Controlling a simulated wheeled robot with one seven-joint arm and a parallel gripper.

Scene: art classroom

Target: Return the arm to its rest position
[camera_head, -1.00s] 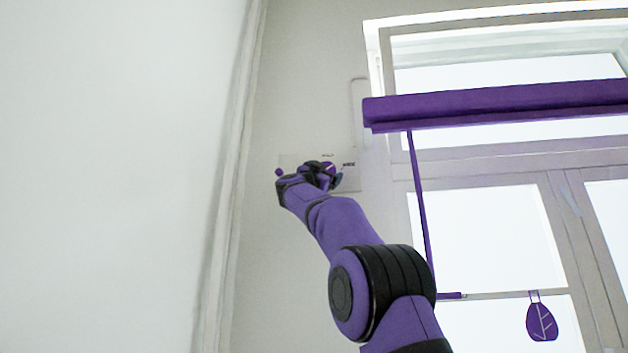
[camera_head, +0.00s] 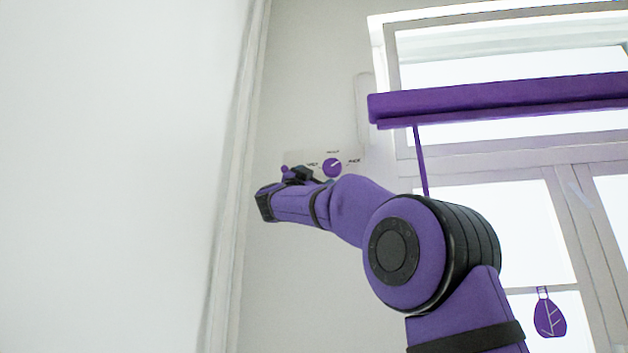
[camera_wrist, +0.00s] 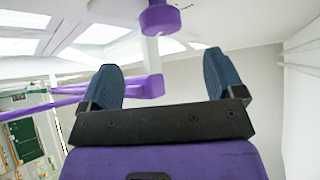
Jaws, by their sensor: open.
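My purple arm reaches up and left in the head view, bent at a large black-ringed joint. My gripper (camera_wrist: 162,85) shows in the wrist view with its two blue-grey fingers wide apart and nothing between them. In the head view the fingers are mostly hidden behind the wrist. A pale wall panel (camera_head: 347,157) with a round purple knob (camera_head: 332,168) is just above and right of the wrist. A purple knob (camera_wrist: 160,18) also shows beyond the fingers in the wrist view.
A window with a purple roller blind (camera_head: 500,97) is at the right, with a purple cord (camera_head: 421,160) hanging from it. A purple leaf-shaped ornament (camera_head: 550,316) hangs lower right. A bare white wall (camera_head: 110,180) fills the left.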

